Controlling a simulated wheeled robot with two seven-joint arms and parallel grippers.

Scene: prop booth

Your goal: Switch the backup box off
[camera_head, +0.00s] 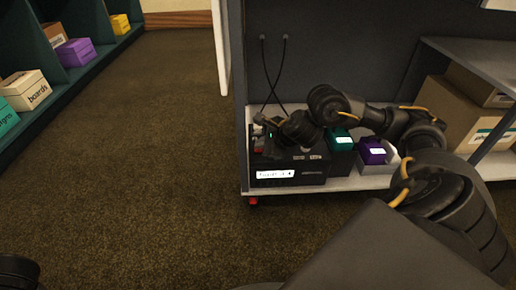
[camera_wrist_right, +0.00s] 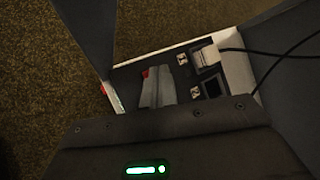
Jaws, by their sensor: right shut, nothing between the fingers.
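The backup box is a black box (camera_head: 312,173) with a white front label, on the low shelf in the head view. In the right wrist view its dark top (camera_wrist_right: 183,72) shows a white plug (camera_wrist_right: 207,57) in a socket and a dark opening beside it. A small red part (camera_wrist_right: 145,72), perhaps the switch, is mostly hidden by my fingers. My right gripper (camera_head: 263,145) is shut and empty over the left part of the box top; its grey fingers (camera_wrist_right: 155,85) point down at it. I cannot tell whether they touch the red part.
A teal box (camera_head: 340,140) and a purple box (camera_head: 374,153) stand right of the black box. Two black cables (camera_head: 270,80) hang from the back panel behind my gripper. A cardboard box (camera_head: 450,110) is further right. Carpet (camera_head: 150,170) at left is clear.

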